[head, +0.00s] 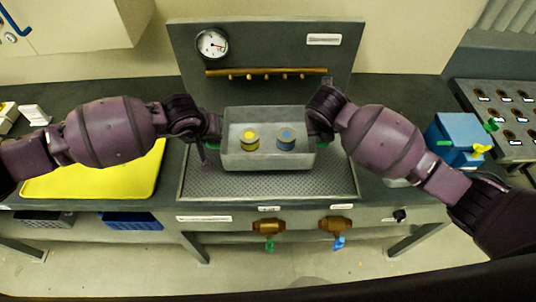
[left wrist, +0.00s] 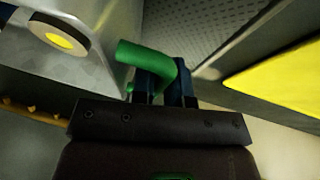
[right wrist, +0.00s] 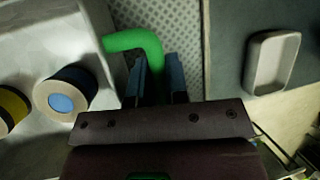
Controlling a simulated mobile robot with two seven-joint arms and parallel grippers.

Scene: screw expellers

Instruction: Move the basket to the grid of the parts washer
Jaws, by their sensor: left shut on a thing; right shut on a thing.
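The basket (head: 267,160) is a grey metal bin with a yellow-topped part (head: 249,139) and a blue-topped part (head: 286,138) inside. It appears over the perforated grid (head: 210,185) of the parts washer (head: 360,40); whether it touches the grid I cannot tell. My left gripper (left wrist: 165,82) is shut on the green handle (left wrist: 145,57) at the basket's left end. My right gripper (right wrist: 163,75) is shut on the green handle (right wrist: 135,42) at its right end. In the head view the arms partly hide both handles.
A yellow tray (head: 90,180) lies on the counter at left. A gauge (head: 212,44) and a brass nozzle bar (head: 266,72) are on the back panel. Two brass valves (head: 269,226) (head: 336,224) are on the front. A blue box (head: 457,140) stands at right. A pale dish shows in the right wrist view (right wrist: 271,62).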

